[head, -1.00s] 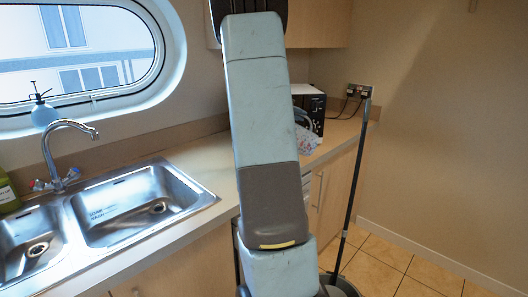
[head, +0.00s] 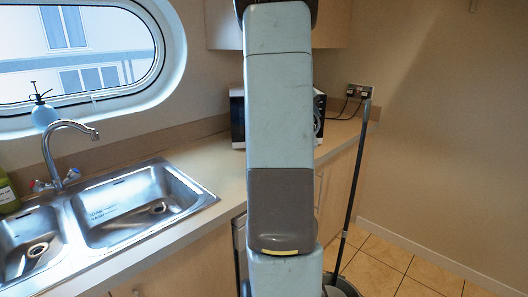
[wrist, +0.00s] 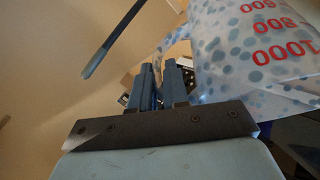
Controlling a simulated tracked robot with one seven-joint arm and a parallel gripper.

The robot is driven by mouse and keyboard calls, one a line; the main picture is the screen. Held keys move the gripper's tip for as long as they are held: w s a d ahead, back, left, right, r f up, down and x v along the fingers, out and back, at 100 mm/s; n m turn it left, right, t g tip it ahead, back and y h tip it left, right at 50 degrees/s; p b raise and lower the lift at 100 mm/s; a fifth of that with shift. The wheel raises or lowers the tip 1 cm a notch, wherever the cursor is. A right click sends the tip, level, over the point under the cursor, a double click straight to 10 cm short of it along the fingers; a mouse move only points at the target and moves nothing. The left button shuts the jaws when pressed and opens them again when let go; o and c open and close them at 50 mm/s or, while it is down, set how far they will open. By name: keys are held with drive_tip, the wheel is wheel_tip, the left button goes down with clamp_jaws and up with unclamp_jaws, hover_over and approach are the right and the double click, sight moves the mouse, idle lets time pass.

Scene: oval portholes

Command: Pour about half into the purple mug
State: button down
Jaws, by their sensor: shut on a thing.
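A clear measuring jug (wrist: 245,50) with blue-grey dots and red numbers fills the upper right of the wrist view. The numbers appear upside down there. My gripper (wrist: 163,78) is shut on the jug at its side; the exact spot between the fingers is hard to make out. What the jug contains and its level cannot be told. In the head view my arm hides both gripper and jug. I see no purple mug in either current view.
The counter holds a double steel sink (head: 140,205) with a tap (head: 65,150). A black and white microwave (head: 237,118) stands partly behind my arm. A dark pole (head: 354,180) stands right of the cupboards. A spray bottle (head: 43,112) is by the porthole.

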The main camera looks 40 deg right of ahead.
drive_tip(key=shift+s+d+r+t+y, duration=0.35)
drive_tip(key=shift+s+d+t+y, duration=0.2)
drive_tip(key=shift+s+d, duration=0.2)
drive_tip(key=s+d+f+m+t+y, duration=0.1)
drive_tip(key=s+d+f+t+y, duration=0.2)
drive_tip(key=f+y, duration=0.1)
drive_tip(key=shift+d+f, duration=0.4)
drive_tip(key=shift+f, duration=0.05)
drive_tip(key=shift+r, duration=2.95)
